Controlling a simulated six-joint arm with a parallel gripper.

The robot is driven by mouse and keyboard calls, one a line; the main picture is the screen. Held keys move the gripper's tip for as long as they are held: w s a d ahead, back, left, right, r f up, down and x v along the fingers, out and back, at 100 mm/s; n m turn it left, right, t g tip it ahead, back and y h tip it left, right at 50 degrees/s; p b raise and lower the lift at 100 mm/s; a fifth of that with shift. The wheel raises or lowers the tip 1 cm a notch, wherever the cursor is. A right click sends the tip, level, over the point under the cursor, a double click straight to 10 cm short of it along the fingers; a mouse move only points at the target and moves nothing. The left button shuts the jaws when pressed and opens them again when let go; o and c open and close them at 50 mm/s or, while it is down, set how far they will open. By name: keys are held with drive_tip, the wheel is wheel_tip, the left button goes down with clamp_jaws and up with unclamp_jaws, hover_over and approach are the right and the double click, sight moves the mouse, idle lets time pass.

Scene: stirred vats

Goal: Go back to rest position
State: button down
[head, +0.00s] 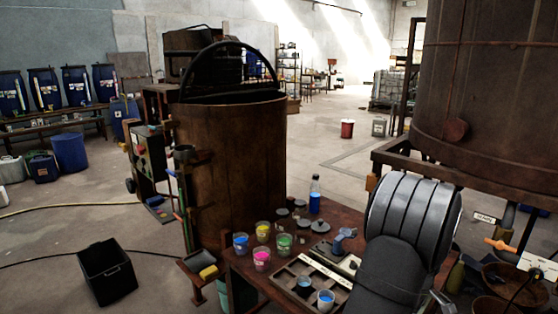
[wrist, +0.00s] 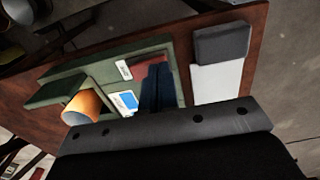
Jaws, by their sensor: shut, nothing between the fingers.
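My gripper (wrist: 157,70) shows in the wrist view as dark blue fingers, close together with nothing between them. It is over a green tray or board on the brown table; I cannot tell its exact height. In the head view my ribbed grey arm and dark link fill the lower right, and I cannot make out the gripper there.
The work table (head: 335,217) carries several colour cups, including a pink one (head: 262,259), a blue bottle (head: 314,196) and a sectioned tray (head: 289,271). A large rusty vat (head: 235,160) stands behind it. A black bin (head: 107,272) is on the floor.

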idle(0.3)
wheel_tip(320, 180, up, 15)
drive_tip(key=w+d, duration=0.1)
idle(1.4)
drive_tip(key=shift+r, duration=0.2)
